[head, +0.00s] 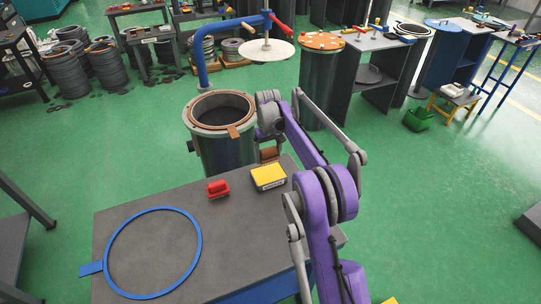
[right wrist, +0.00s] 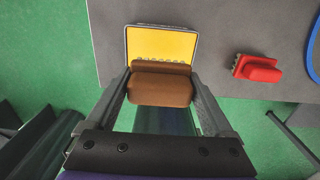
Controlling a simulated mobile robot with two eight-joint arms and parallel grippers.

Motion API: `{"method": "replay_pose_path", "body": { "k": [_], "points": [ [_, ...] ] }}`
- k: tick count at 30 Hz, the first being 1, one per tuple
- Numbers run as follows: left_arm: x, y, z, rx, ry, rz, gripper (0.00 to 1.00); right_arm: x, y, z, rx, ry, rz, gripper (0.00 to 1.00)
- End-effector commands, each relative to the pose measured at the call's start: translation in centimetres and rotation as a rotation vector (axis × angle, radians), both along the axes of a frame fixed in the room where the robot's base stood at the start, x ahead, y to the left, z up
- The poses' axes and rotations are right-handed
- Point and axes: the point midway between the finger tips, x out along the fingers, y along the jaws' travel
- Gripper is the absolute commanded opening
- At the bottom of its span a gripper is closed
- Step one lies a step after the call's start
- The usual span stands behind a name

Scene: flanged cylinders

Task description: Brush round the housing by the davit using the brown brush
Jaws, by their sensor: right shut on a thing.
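The housing (head: 200,148) is an upright grey cylinder with an open top and a brown ring (head: 234,131) on its rim. The blue davit (head: 203,69) rises behind it, and a pale round cover (head: 266,50) hangs from its arm. My right gripper (head: 269,148) is just right of the housing, near the bench's back edge. It is shut on the brown brush (head: 270,155). In the right wrist view the brown brush (right wrist: 160,88) sits between both fingers, above the gap beside the bench. Its underside is hidden. My left gripper is not in view.
The bench (head: 122,222) holds a red-handled brush (head: 217,188), a yellow-topped box (head: 268,177) and a blue ring with a tab (head: 107,266). A second cylinder (head: 320,85) with an orange top stands behind right.

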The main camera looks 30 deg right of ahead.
Motion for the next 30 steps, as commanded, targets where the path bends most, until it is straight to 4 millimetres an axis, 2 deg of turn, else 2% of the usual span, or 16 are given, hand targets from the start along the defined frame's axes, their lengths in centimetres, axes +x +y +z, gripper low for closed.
{"method": "replay_pose_path", "body": {
  "k": [15, 30],
  "points": [
    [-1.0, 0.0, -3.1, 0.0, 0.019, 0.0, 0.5, -0.1, 0.0, -5.1, 0.001, 0.002, 0.0, 0.42],
    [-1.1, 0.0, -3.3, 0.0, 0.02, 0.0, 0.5, 0.0, 0.0, -5.5, 0.0, 0.0, 0.0, 0.42]
  ]
}}
